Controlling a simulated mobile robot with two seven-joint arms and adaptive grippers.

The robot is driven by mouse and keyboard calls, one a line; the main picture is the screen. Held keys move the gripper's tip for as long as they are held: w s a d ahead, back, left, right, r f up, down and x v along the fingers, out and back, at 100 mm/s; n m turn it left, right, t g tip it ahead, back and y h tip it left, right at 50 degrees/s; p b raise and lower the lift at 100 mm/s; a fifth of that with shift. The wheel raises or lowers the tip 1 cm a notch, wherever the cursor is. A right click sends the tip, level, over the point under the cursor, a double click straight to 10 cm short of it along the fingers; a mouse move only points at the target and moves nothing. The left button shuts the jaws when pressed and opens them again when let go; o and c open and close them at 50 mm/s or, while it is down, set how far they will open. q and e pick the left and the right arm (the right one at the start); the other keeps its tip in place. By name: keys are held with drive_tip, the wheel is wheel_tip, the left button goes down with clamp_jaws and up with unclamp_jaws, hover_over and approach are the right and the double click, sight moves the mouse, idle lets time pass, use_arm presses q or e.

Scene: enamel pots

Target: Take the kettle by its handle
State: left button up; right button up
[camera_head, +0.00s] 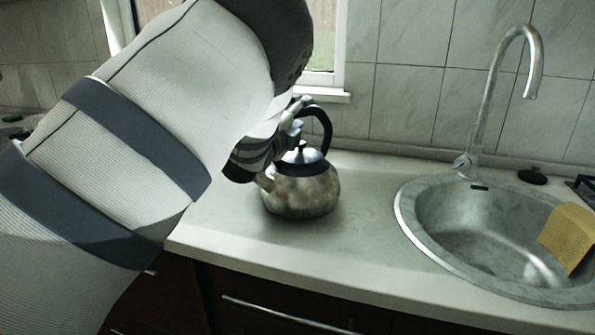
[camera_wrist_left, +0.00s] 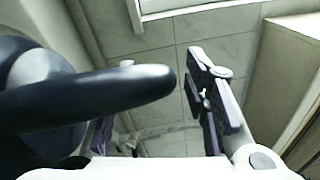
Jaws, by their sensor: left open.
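The metal kettle (camera_head: 302,192), with a dark lid rim and a black arched handle (camera_head: 325,128), stands upright on the counter. My left gripper (camera_head: 294,112) is at the left side of the handle, near its top, partly hidden by my own forearm. In the left wrist view the dark handle (camera_wrist_left: 95,98) crosses from the left, its end showing between the two fingers of my open left gripper (camera_wrist_left: 160,115). The left finger is mostly hidden behind the handle, and the right finger stands apart from it. My right gripper is not in view.
The pale counter (camera_head: 370,235) is clear between the kettle and the round sink (camera_head: 405,208). A yellow cloth or sponge (camera_head: 568,238) lies at the sink's right side, below a tall faucet (camera_head: 490,95). A tiled wall and window ledge stand close behind the kettle.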

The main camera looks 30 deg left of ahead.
use_arm(q)
drive_tip(key=shift+w+f, duration=0.1)
drive_tip(key=shift+w, duration=0.1)
clamp_jaws()
drive_tip(key=shift+r, duration=0.25)
drive_tip(key=shift+r, duration=0.1)
